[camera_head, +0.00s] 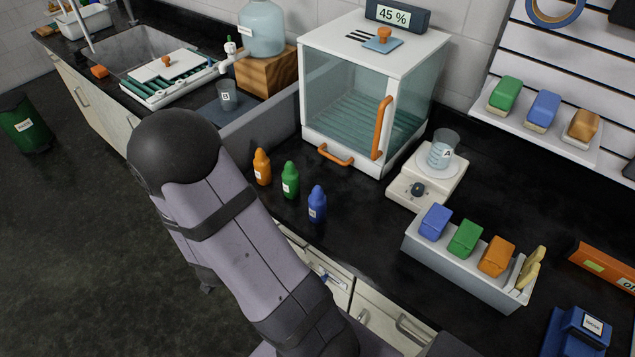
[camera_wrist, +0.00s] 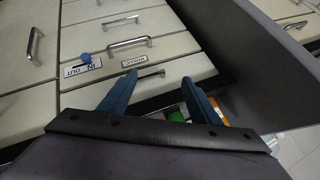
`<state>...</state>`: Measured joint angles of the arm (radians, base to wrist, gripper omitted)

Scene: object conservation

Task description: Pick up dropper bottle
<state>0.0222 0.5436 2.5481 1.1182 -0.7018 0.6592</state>
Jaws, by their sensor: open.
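Three small dropper bottles stand upright in a slanting row on the black counter in the head view: an orange one (camera_head: 262,168), a green one (camera_head: 290,181) and a blue one (camera_head: 317,205). My gripper (camera_wrist: 159,77) shows in the wrist view with its two blue fingers apart and nothing between them. It faces pale drawer fronts (camera_wrist: 160,30). No dropper bottle is clearly seen there. In the head view my arm stands in front of the counter, left of and below the bottles, and my gripper is hidden.
A glass cabinet (camera_head: 350,105) stands behind the bottles. A scale (camera_head: 415,190) with beaker A (camera_head: 441,152) is to their right. A grey bin (camera_head: 455,275) of coloured blocks is at the front right. Counter between the blue bottle and bin is clear.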

